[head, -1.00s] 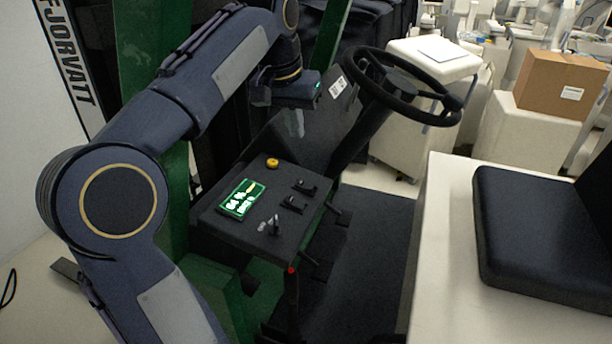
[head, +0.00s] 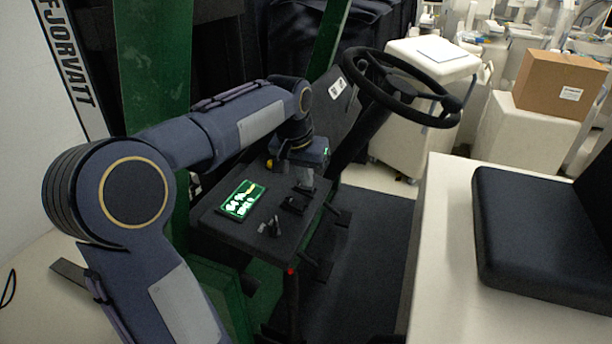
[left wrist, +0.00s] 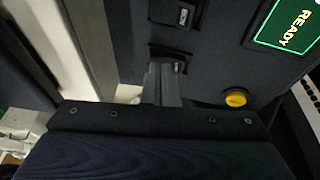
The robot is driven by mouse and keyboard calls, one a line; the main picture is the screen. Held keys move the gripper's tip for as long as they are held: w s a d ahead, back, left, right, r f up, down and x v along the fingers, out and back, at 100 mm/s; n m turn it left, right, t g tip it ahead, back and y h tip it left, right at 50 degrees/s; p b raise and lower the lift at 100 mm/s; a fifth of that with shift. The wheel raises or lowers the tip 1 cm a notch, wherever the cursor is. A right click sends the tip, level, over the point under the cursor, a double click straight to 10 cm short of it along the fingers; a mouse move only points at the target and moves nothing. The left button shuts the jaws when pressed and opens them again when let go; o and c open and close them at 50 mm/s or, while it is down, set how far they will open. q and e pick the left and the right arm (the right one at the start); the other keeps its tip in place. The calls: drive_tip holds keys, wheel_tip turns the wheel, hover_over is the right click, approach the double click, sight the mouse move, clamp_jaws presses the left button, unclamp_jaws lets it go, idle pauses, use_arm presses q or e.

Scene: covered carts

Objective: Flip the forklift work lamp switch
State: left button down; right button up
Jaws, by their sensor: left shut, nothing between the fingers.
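The farther switch (left wrist: 178,57) is partly hidden by my left gripper's fingers. My left gripper (head: 304,184) is shut and empty, pointing down at this farther switch. In the left wrist view its fingertips (left wrist: 163,68) are at the switch's edge; I cannot tell whether they touch. My right gripper is not in view.
A lit green display (head: 241,199) and a small key-like lever (head: 274,226) sit left of the switches. A yellow button (left wrist: 236,98) is close to my left gripper. The steering wheel (head: 400,88) stands beyond, and the seat (head: 535,235) is at the right.

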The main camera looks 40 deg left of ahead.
use_arm(q)
drive_tip(key=shift+f, duration=0.3)
drive_tip(key=shift+w+d+f, duration=0.1)
drive_tip(key=shift+d+f, duration=0.1)
drive_tip(key=shift+f, duration=0.15)
drive_tip(key=shift+d, duration=0.1)
drive_tip(key=shift+a, duration=0.2)
drive_tip(key=shift+s+a+r, duration=0.15)
drive_tip(key=shift+s+a, duration=0.15)
drive_tip(key=shift+a, duration=0.3)
